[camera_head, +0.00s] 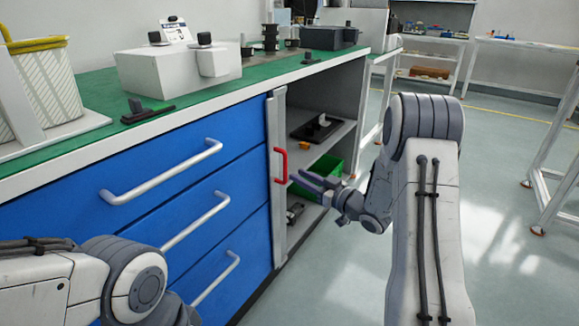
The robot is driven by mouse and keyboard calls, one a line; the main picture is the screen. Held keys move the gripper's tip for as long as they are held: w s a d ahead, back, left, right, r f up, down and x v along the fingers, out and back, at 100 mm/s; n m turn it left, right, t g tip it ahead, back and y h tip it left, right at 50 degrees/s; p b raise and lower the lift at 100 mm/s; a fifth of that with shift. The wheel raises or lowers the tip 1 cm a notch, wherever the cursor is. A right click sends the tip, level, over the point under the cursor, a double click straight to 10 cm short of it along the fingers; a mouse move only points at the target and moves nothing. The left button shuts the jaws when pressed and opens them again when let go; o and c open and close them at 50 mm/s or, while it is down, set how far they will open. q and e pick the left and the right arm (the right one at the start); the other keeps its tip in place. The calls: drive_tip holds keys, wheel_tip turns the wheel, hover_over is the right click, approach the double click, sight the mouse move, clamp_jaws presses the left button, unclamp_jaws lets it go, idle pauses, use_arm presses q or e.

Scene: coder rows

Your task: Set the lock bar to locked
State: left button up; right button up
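The lock bar (275,215) is a grey upright bar along the right edge of the blue drawer front. A red handle (279,166) is fixed to it near its upper middle. My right gripper (301,180) is just right of the red handle and slightly lower in the picture, with its fingers pointing left toward the bar. The fingers look parted and hold nothing; they appear apart from the handle. My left arm shows at the lower left, but its gripper is out of view.
Three blue drawers (235,130) with grey pull handles lie left of the bar. Open shelves to its right hold a green bin (326,166) and a black tool (316,128). The green worktop (90,92) carries a white box (170,75).

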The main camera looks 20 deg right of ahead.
drive_tip(key=shift+v, duration=1.7)
drive_tip(key=shift+a, duration=0.1)
